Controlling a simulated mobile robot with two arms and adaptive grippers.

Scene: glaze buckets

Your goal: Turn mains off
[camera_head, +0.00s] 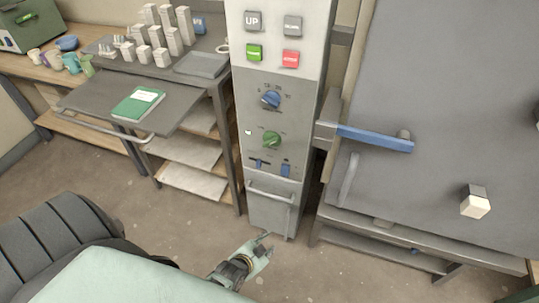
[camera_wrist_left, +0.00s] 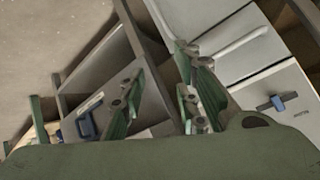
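The control column (camera_head: 275,210) stands upright in the middle of the head view. Low on its front are a small blue slider (camera_head: 259,163) in a dark slot and a blue switch (camera_head: 286,170) to its right. One blue slider (camera_wrist_left: 277,102) with a small, hard-to-read label shows at the right of the left wrist view; I cannot tell for sure which control is the mains. My left gripper (camera_head: 267,246) is low in front of the column's base, below the controls. In the left wrist view its fingers (camera_wrist_left: 160,95) are apart with nothing between them. My right gripper is out of view.
Above are a blue knob (camera_head: 271,99), a green knob (camera_head: 271,139), a green button (camera_head: 254,52) and a red button (camera_head: 291,58). A bar handle (camera_head: 270,192) sticks out below. A cart with a green book (camera_head: 138,103) stands left; a grey panel with a blue handle (camera_head: 375,138) is right.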

